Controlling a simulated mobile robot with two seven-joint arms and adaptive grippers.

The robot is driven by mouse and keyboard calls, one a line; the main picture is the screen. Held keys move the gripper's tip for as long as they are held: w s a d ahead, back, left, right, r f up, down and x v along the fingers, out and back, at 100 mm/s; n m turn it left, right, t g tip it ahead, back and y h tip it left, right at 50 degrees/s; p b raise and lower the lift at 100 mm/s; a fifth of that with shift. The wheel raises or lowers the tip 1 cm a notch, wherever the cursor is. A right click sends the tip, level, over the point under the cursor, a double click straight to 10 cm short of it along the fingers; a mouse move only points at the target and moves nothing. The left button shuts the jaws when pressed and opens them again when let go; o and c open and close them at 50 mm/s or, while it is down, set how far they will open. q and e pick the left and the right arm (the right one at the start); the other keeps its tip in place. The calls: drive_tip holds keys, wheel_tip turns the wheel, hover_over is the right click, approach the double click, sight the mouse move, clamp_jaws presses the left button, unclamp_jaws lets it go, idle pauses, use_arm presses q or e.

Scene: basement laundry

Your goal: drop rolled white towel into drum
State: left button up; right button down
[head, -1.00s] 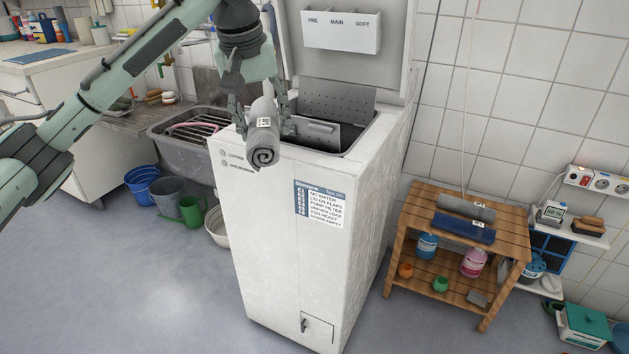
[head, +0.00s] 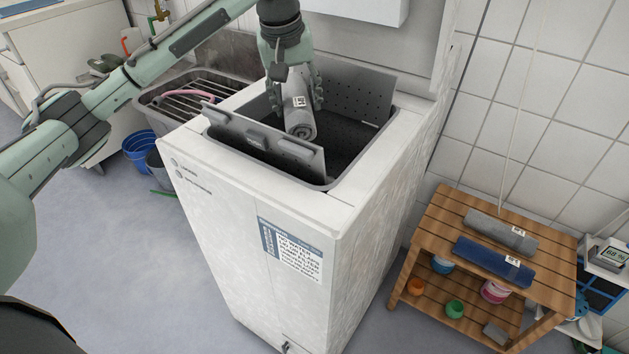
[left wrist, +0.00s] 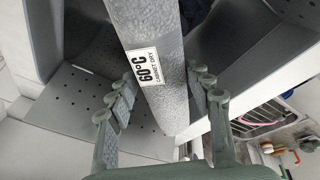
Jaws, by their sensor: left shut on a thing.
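The rolled towel (head: 299,124) looks grey and has a white label. In the left wrist view the towel (left wrist: 150,30) label reads "60°C cabinet dry". My left gripper (head: 295,98) is shut on it, with fingers on both sides, also in the left wrist view (left wrist: 165,85). Gripper and towel are over the open top of the white washing machine (head: 250,215), between two raised perforated flaps (head: 362,92) (head: 262,145). The dark drum opening (head: 345,145) lies below; its bottom is hidden. I cannot tell how far the towel's lower end reaches in. My right gripper is not in view.
The machine's lid stands open behind the opening. A metal sink (head: 170,105) with a rack is at left, with buckets (head: 140,150) below. A wooden bench (head: 450,225) at right bears a grey roll (head: 500,230) and a blue roll (head: 493,262).

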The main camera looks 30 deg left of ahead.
use_arm(q)
wheel_tip(320, 180, down, 7)
drive_tip(key=shift+r, duration=0.2)
drive_tip(key=o, duration=1.3)
drive_tip(key=shift+o, duration=0.2)
drive_tip(key=v, duration=1.2)
drive_tip(key=x, duration=0.6)
drive_tip(key=w+x, duration=0.1)
drive_tip(key=x, duration=0.2)
drive_tip(key=shift+f, duration=0.15)
drive_tip(key=shift+r, duration=0.55)
